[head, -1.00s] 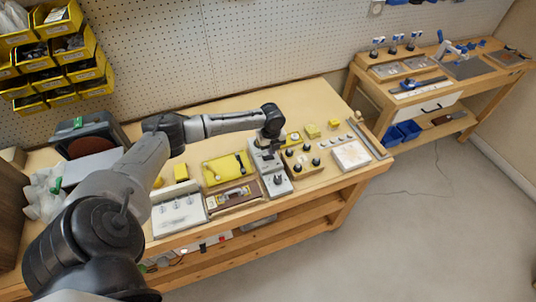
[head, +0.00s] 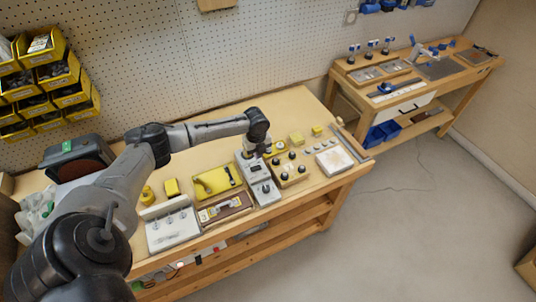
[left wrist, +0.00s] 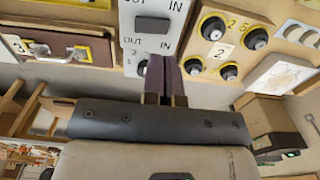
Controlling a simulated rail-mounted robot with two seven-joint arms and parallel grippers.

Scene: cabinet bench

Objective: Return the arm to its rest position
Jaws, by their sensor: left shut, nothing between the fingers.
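My left arm comes in from the left in the head view and reaches over the bench. Its dark gripper (head: 256,149) points down over the far end of a grey switch box. In the left wrist view the two fingers (left wrist: 164,68) are closed together with nothing between them. Their tips show in front of the grey box marked IN and OUT (left wrist: 150,30). I cannot tell how far they are above it. My right gripper is not in view.
The wooden bench (head: 292,104) also holds a yellow tray (head: 217,180), a white board with hooks (head: 172,226), a knob panel (head: 288,172) and a white tile (head: 334,160). Yellow bins (head: 60,75) hang at left. A second bench (head: 410,80) stands at right. Open floor lies at front right.

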